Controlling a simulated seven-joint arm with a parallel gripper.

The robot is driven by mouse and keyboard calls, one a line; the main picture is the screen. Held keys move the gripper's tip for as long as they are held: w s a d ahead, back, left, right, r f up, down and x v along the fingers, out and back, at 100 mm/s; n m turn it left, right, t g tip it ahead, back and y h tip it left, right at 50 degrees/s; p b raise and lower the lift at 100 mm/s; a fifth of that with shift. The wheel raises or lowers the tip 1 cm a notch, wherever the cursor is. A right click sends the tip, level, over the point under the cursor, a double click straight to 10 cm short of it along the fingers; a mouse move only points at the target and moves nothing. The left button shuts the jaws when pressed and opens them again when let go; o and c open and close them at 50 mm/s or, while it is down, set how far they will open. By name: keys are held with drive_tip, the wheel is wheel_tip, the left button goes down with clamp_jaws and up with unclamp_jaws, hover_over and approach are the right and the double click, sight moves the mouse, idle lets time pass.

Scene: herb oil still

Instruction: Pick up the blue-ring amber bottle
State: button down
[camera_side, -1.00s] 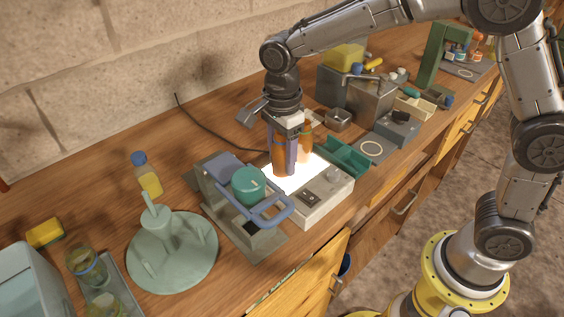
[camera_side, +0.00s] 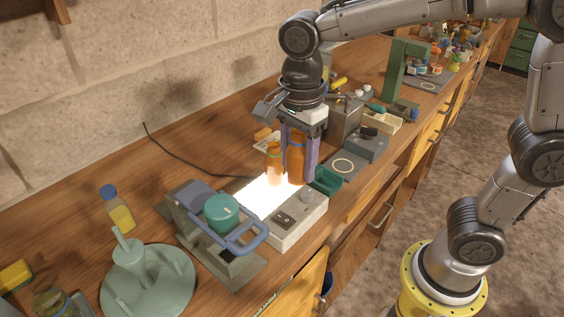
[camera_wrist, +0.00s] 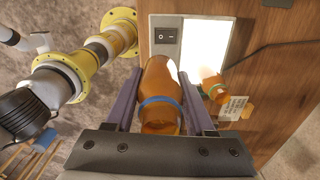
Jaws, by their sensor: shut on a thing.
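The amber bottle with the blue ring (camera_wrist: 160,108) is upright between the fingers of my gripper (camera_side: 299,172); the wrist view shows both fingers against its sides. In the side view this bottle (camera_side: 297,158) is partly hidden by a finger. It is above the right end of the glowing light box (camera_side: 265,196); I cannot tell how high. A second amber bottle (camera_side: 274,165) stands to its left on the lit plate, apart from my gripper. In the wrist view the second bottle (camera_wrist: 214,89) has a green ring.
A green tray (camera_side: 327,180) is close on the right of the light box. A clamp-like press with a teal knob (camera_side: 221,211) stands on its left. A pale green round stand (camera_side: 150,285) is farther left. Grey boxes (camera_side: 362,145) are to the right.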

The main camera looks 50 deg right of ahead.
drive_tip(key=shift+s+d+r, duration=0.7)
drive_tip(key=shift+s+r, duration=0.25)
drive_tip(key=shift+s, duration=1.05)
drive_tip(key=w+d+f+n, duration=0.4)
drive_tip(key=w+d+f, duration=0.1)
drive_tip(key=w+d, duration=0.25)
drive_tip(key=w+d+f+n, duration=0.3)
drive_tip(key=w+d+f, duration=0.2)
drive_tip(key=w+d, duration=0.25)
drive_tip(key=w+a+r+n, duration=0.2)
drive_tip(key=w+n, duration=0.4)
drive_tip(key=w+a+r+n, duration=0.1)
drive_tip(key=w+a+n, duration=0.1)
drive_tip(key=w+n, duration=0.45)
drive_tip(key=shift+m, duration=0.25)
drive_tip(key=f, duration=0.4)
drive_tip(key=shift+w+a+f, duration=0.1)
drive_tip(key=shift+a+f, duration=0.25)
drive_tip(key=shift+f, duration=2.7)
